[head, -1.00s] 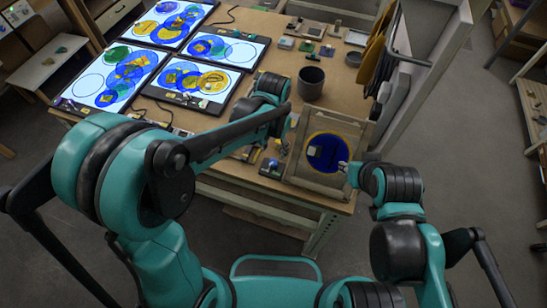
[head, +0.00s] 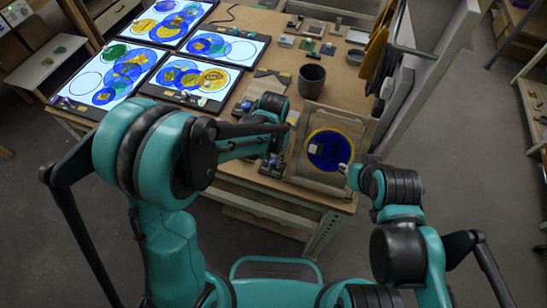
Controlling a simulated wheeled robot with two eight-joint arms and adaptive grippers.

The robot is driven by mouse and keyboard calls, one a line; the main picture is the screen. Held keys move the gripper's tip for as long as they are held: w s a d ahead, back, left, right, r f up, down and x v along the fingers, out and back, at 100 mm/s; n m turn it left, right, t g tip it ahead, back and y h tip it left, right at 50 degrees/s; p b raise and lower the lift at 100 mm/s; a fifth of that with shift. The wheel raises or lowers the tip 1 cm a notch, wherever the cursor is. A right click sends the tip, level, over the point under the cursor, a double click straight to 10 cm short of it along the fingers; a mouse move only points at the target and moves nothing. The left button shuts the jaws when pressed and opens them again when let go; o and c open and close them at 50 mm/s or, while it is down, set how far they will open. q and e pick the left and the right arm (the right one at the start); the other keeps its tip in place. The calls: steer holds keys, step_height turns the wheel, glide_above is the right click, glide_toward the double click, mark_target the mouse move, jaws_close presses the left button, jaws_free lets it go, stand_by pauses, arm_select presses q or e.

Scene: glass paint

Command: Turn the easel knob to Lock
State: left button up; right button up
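The easel (head: 347,121) is a wooden frame at the table's front right corner. It holds a round blue panel with a yellow rim (head: 328,150) and a small pale piece on it. I cannot make out the knob or any Lock marking. My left gripper (head: 282,136) is beside the easel's left edge, small and partly hidden by its own dark wrist; its fingers are unclear. My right gripper (head: 344,168) is at the panel's lower right edge, with its small fingertips close to it. Whether its fingers touch the panel is too small to tell.
A dark grey pot (head: 311,82) stands behind the easel. Lit panels (head: 113,78) with coloured circles cover the table's left side. Small tiles lie at the back.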

arm_select(q)
jaws_close()
steer(key=n+b, duration=0.1)
steer(key=n, duration=0.4)
steer(key=shift+n, duration=0.3)
steer(key=n, duration=0.6)
steer(key=shift+b, duration=0.35)
steer(key=shift+n, duration=0.3)
steer(key=o, duration=0.9)
jaws_free()
